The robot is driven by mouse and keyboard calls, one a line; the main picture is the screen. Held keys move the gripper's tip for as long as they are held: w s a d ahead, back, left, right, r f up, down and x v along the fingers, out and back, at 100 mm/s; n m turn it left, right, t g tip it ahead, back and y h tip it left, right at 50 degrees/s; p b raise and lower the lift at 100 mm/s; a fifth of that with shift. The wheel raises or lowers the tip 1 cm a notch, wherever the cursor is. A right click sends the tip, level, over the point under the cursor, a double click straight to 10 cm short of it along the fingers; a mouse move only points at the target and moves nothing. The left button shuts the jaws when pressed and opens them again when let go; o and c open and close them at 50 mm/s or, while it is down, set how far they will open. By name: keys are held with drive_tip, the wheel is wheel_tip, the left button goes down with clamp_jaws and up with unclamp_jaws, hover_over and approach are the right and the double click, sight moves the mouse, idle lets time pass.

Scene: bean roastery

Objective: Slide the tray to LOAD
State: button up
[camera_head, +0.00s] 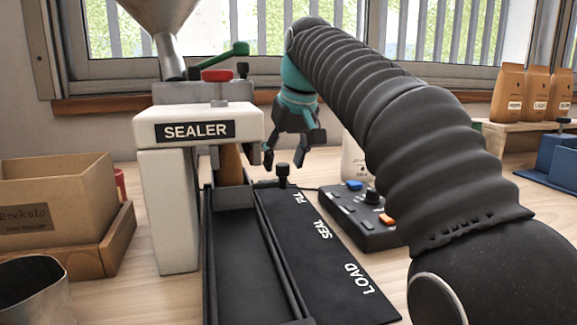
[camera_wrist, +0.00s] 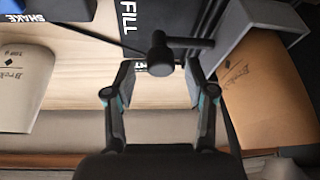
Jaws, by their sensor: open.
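The grey tray (camera_head: 236,197) sits at the far end of the black track, beside the FILL mark (camera_head: 298,197) and partly under the sealer. It holds an upright brown bag (camera_head: 231,163). Its black knob handle (camera_head: 283,170) sticks out on the right. SEAL (camera_head: 324,230) and LOAD (camera_head: 357,279) are marked nearer to me. My gripper (camera_head: 284,156) is open and empty, just above and behind the knob. In the wrist view, the knob (camera_wrist: 160,52) shows between the open fingertips (camera_wrist: 160,83), with gaps on both sides. The tray (camera_wrist: 243,32) and bag (camera_wrist: 268,95) are at right.
The sealer (camera_head: 197,130) stands left of the track, with a metal funnel (camera_head: 160,20) above. A button box (camera_head: 355,215) is close on the right, and a pale bag (camera_head: 353,160) stands behind it. The track's near part (camera_head: 248,285) is clear.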

drive_tip(key=shift+w+a+f, duration=0.1)
drive_tip(key=shift+f, duration=0.3)
clamp_jaws()
drive_tip(key=shift+d, duration=0.2)
